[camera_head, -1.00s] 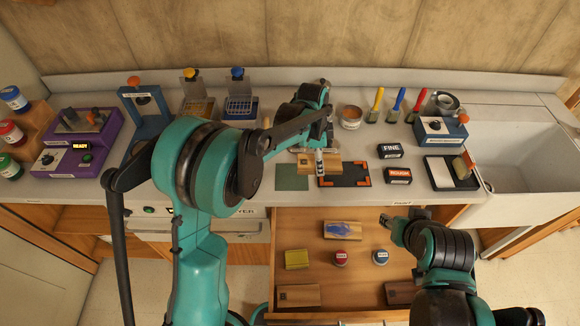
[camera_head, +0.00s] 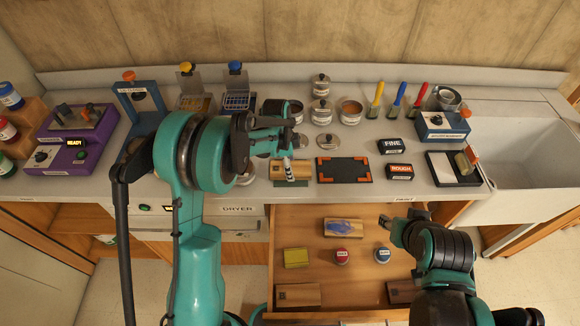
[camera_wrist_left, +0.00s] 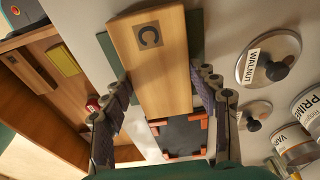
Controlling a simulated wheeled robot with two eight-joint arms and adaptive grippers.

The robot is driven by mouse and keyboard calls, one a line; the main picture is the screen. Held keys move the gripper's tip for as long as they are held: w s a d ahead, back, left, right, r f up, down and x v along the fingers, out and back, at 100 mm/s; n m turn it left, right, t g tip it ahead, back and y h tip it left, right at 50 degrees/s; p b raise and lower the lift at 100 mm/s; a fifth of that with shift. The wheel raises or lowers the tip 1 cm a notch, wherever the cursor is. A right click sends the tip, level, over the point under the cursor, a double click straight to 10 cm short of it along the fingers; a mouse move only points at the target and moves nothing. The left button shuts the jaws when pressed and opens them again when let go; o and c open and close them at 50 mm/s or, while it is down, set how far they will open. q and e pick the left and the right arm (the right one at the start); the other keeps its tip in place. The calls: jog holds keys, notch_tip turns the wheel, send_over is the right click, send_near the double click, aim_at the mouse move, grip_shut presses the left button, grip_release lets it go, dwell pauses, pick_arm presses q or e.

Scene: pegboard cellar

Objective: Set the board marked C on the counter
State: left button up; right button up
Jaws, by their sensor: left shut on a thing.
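The board marked C (camera_wrist_left: 150,58) is a light wooden block with a dark square bearing the letter C at one end. My left gripper (camera_wrist_left: 163,85) is shut on it, one finger along each long side. In the head view the board (camera_head: 283,170) is at the counter's (camera_head: 255,190) front part, over the green mat (camera_head: 291,183) and left of the black mat with orange corners (camera_head: 344,170). The board covers most of the green mat; I cannot tell whether it touches it. My right gripper (camera_head: 402,222) is apart, above the open drawer's right side, and looks open and empty.
The open drawer (camera_head: 345,218) below holds several boards, a yellow block (camera_head: 296,258) and two small jars. Tins and lids stand behind the board. FINE (camera_head: 391,146) and ROUGH (camera_head: 399,172) blocks are right of the black mat, and a sink (camera_head: 520,150) is far right.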

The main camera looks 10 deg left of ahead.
pick_arm(q)
jog(key=o, duration=1.2)
jog(key=shift+f, duration=0.1)
jog(key=s+a+r+n+t+p, duration=0.1)
jog(key=s+r+n, duration=0.1)
jog(key=r, duration=0.6)
jog(key=s+a+r+n+p, duration=0.1)
jog(key=s+a+r+p, duration=0.15)
jog(key=r, duration=0.65)
jog(key=s+n+t, duration=0.2)
jog(key=s+n, duration=0.2)
jog(key=s, duration=0.2)
jog(key=s+a+r+n+t+y, duration=0.1)
jog(key=s+n+t, duration=0.1)
jog(key=s+n, duration=0.2)
jog(key=s+a+r+n+t, duration=0.1)
jog(key=s+n, duration=0.3)
jog(key=s, duration=0.5)
jog(key=shift+a+r+n+t+y+b, duration=0.2)
jog(key=shift+r+n+t+y+b, duration=0.05)
jog(key=shift+n+t+y+b, duration=0.15)
